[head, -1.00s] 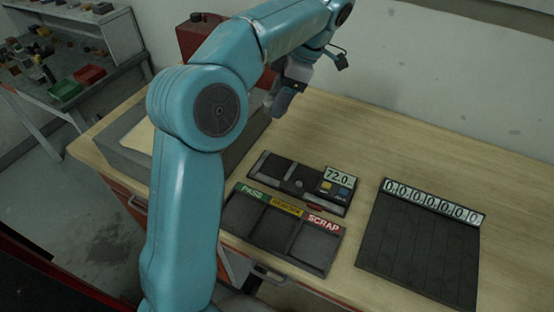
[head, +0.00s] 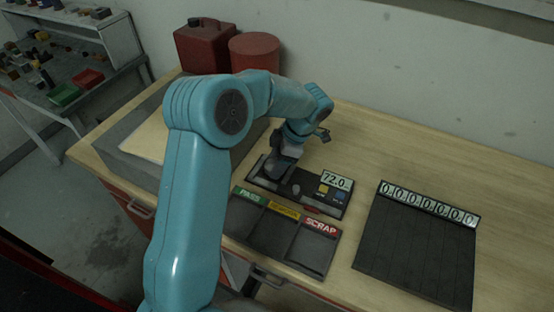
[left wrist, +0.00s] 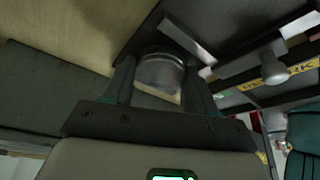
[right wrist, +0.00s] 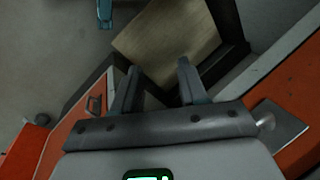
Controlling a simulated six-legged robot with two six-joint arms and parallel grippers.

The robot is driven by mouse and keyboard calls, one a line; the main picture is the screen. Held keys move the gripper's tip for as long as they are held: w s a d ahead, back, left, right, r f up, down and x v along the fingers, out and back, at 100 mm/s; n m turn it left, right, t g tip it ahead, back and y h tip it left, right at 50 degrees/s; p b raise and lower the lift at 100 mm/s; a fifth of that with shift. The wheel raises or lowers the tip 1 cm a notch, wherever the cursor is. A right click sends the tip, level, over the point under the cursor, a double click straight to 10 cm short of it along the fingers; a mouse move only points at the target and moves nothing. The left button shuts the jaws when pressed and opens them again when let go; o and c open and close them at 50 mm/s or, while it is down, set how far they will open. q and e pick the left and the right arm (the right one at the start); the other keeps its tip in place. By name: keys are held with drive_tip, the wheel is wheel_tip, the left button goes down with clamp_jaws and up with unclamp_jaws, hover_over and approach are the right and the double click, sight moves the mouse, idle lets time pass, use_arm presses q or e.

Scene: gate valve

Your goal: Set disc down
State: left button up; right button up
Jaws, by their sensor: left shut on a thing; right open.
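A grey metal disc (left wrist: 160,70) shows between the fingers of my left gripper (left wrist: 155,75) in the left wrist view, and the gripper is shut on it. In the head view my left gripper (head: 284,168) is low over the left part of the black gauge device (head: 312,198), which has a 72.0 display. The arm hides the disc there, and I cannot tell if it touches the device. My right gripper (right wrist: 156,78) is open and empty in the right wrist view; it is outside the head view.
A black tray with PASS, a yellow label and SCRAP (head: 318,246) lies in front of the device. A black slotted board (head: 415,245) with a row of zeros lies to the right. A red can (head: 203,48) and red cylinder (head: 254,54) stand behind. Bare wood surrounds the device's right side.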

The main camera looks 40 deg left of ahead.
use_arm(q)
drive_tip(key=shift+w+f, duration=0.1)
drive_tip(key=shift+f, duration=0.05)
drive_tip(key=shift+s+f+b, duration=0.1)
drive_tip(key=shift+s+b, duration=0.1)
drive_tip(key=shift+b, duration=0.1)
drive_tip(key=o, duration=1.2)
drive_tip(key=shift+w, duration=0.1)
drive_tip(key=shift+c, duration=0.2)
drive_tip(key=shift+w+d+r, duration=0.1)
drive_tip(key=shift+r, duration=0.25)
drive_tip(key=b+v, duration=0.1)
drive_tip(key=v, duration=1)
drive_tip(key=shift+r, duration=0.3)
